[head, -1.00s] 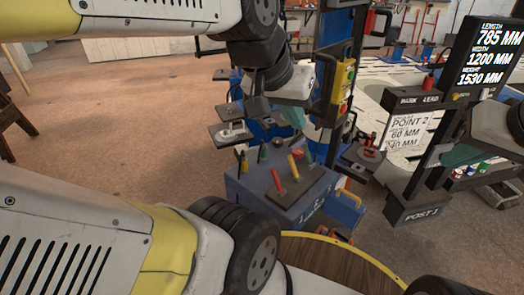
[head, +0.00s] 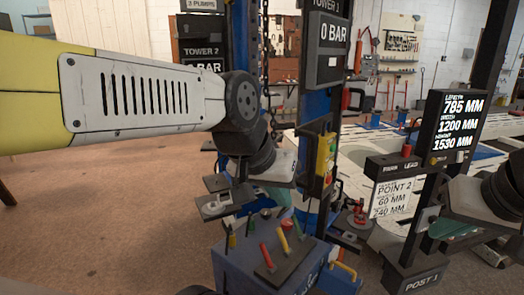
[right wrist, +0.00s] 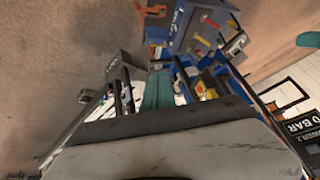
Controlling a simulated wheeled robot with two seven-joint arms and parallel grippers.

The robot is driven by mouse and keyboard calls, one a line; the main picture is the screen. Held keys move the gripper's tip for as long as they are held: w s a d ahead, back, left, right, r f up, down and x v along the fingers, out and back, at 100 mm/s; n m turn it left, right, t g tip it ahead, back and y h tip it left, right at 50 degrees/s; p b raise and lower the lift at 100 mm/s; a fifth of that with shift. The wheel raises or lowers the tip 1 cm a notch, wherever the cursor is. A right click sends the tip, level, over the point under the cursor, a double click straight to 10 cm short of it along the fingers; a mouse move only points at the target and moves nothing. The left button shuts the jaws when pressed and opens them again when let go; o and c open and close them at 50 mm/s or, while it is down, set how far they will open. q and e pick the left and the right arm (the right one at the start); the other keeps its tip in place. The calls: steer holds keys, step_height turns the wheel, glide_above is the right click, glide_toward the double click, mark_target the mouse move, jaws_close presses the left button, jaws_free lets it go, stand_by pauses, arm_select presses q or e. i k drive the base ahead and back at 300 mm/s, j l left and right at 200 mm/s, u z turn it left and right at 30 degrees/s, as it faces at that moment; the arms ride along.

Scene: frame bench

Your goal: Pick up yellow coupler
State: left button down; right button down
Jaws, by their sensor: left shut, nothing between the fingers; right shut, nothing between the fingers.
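A slim yellow piece (head: 284,243), which looks like the yellow coupler, stands tilted on the blue box (head: 232,268) in the head view. The right wrist view shows the box top (right wrist: 198,28) with small coloured pieces, beyond the right gripper.
A dark post labelled POST 1 (head: 412,278) and a measurement screen (head: 460,122) stand at the right. A blue tower with a yellow control box (head: 325,158) rises behind the blue box. A red-topped fixture (head: 357,218) sits right of it. Open floor (head: 110,220) lies left.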

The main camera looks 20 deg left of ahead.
mark_target(231, 240)
steer(key=j+u, duration=0.1)
steer(key=j, duration=0.35)
steer(key=i+j+u, duration=0.1)
steer(key=j, duration=0.35)
steer(key=i+j+u, duration=0.1)
steer(key=j, duration=0.35)
steer(key=i+j+u, duration=0.15)
steer(key=j, duration=0.25)
steer(key=i+j+u, duration=0.1)
steer(key=j, duration=0.35)
